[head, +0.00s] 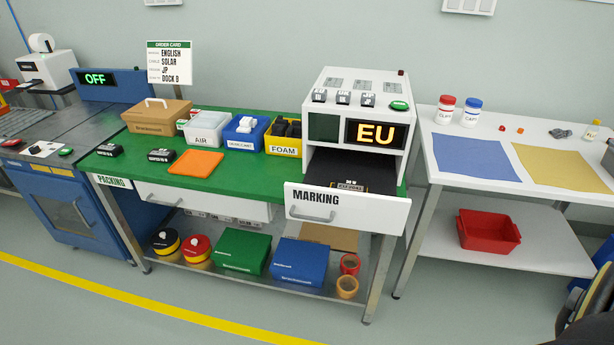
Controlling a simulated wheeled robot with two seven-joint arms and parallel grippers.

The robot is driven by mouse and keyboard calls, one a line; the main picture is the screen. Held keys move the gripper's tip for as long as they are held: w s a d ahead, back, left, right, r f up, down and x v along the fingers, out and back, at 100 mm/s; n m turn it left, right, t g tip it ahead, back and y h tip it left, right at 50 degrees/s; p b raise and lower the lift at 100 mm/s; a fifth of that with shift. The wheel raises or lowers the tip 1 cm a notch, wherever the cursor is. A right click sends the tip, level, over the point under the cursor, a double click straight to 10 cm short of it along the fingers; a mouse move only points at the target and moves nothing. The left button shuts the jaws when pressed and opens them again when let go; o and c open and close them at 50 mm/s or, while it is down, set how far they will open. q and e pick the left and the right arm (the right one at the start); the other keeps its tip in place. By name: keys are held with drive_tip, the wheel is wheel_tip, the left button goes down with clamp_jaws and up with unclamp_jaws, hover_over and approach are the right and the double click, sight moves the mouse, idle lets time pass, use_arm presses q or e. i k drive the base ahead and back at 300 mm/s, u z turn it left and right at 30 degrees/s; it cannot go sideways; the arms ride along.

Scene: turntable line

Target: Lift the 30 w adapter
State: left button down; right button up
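Two small black boxes with pale labels, which look like adapters, lie on the green packing table: one at the left (109,150) and one to its right (161,155). A third dark labelled piece (350,186) lies in the open drawer (305,208) of the white marking machine (353,93), whose display reads EU. The labels are too small to tell which one is the 30 w adapter. Neither of my grippers can be seen in the head view.
An orange pad (196,163) lies right of the boxes. Behind stand a cardboard box (157,116), an AIR bin (205,142), a blue bin (240,146) and a yellow FOAM bin (282,152). The opened drawer juts past the table's front edge. An order card (169,62) stands behind.

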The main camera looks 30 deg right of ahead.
sight(359, 187)
drive_tip(key=z, duration=0.2)
drive_tip(key=i, duration=0.85)
drive_tip(key=z, duration=0.65)
